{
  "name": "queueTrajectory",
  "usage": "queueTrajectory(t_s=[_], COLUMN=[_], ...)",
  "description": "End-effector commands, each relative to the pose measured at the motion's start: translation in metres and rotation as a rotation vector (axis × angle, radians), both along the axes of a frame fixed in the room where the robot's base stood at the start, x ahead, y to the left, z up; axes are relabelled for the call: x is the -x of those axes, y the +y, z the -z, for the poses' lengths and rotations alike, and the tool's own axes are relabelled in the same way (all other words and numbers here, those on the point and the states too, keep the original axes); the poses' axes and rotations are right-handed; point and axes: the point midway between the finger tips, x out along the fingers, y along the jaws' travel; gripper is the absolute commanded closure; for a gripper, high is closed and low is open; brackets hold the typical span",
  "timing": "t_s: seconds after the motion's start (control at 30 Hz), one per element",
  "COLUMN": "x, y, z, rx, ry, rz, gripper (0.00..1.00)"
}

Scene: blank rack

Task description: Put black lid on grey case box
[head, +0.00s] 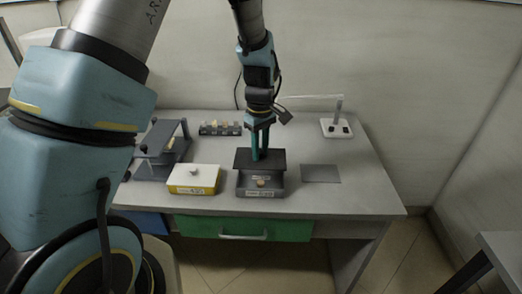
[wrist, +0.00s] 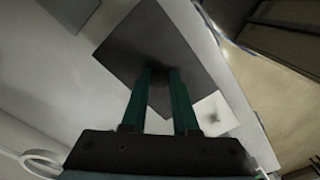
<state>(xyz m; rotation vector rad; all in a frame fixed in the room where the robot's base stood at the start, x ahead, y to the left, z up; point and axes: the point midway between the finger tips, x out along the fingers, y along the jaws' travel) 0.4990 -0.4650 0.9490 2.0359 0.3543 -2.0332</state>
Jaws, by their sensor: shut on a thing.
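The black lid (head: 272,162) is a flat dark plate held under my gripper (head: 261,155), which is shut on it from above. In the wrist view the lid (wrist: 140,40) spreads out beyond my green fingers (wrist: 161,75). The grey case box (head: 246,189) stands at the table's front, with a label on its front face. The lid appears above the box's back part. The box's front part is open to view, with a small tan item (head: 261,182) inside. Whether lid and box touch cannot be told.
A yellow box with a white knobbed top (head: 194,179) stands left of the case; its top also shows in the wrist view (wrist: 222,108). A flat grey mat (head: 320,173) lies right. A dark rack (head: 158,158), a small-parts row (head: 220,128) and a white stand (head: 337,127) are farther back.

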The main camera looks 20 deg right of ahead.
Motion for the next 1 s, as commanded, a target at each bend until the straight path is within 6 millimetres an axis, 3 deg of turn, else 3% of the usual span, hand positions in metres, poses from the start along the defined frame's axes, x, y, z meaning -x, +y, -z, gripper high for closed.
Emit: queueTrajectory(t_s=[0.23,1.0], x=[0.0,0.0], y=[0.0,0.0], z=[-0.001,0.057], rx=[-0.001,0.0], ry=[0.0,-0.001], rz=[-0.001,0.0], gripper=[1.0,1.0])
